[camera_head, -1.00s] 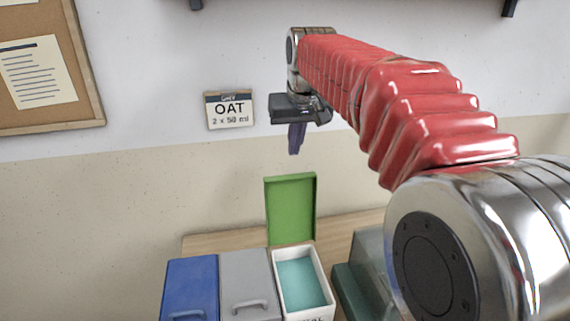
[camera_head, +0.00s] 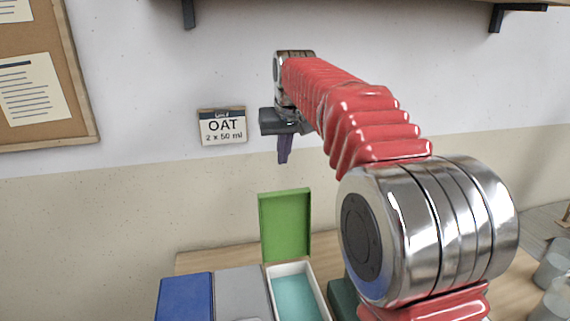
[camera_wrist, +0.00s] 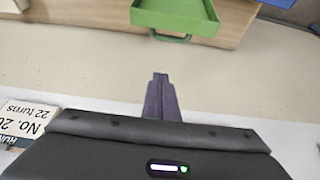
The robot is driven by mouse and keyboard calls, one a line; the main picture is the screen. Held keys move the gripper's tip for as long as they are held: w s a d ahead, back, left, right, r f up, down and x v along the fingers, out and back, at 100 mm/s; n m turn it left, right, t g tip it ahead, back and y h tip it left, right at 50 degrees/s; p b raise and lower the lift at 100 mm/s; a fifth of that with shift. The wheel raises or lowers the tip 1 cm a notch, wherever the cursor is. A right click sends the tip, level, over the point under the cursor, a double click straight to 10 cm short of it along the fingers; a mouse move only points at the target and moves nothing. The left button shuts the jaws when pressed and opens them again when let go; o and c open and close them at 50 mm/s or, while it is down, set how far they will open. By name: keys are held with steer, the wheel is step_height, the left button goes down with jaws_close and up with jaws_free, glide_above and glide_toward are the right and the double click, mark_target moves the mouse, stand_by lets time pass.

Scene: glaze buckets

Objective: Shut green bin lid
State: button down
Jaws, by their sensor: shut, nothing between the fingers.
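The green bin lid (camera_head: 286,226) stands upright at the back of the bin, raised open. The white bin (camera_head: 297,292) below it is open and shows a teal inside. In the wrist view the green lid (camera_wrist: 176,14) shows at the top, with its handle toward my gripper. My gripper (camera_head: 284,150) hangs in front of the wall, above the lid and apart from it. Its purple fingers are shut and empty, and they also show in the wrist view (camera_wrist: 161,95).
A blue lidded bin (camera_head: 185,297) and a grey lidded bin (camera_head: 241,291) stand left of the open bin. A dark green box (camera_head: 343,298) is to its right, partly hidden by my arm. An OAT sign (camera_head: 222,126) hangs on the wall. Grey buckets (camera_head: 553,270) stand far right.

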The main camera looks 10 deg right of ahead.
steer(key=x, duration=0.9)
steer(key=shift+s+f, duration=0.15)
steer(key=shift+s, duration=1.95)
steer(key=shift+s, duration=0.15)
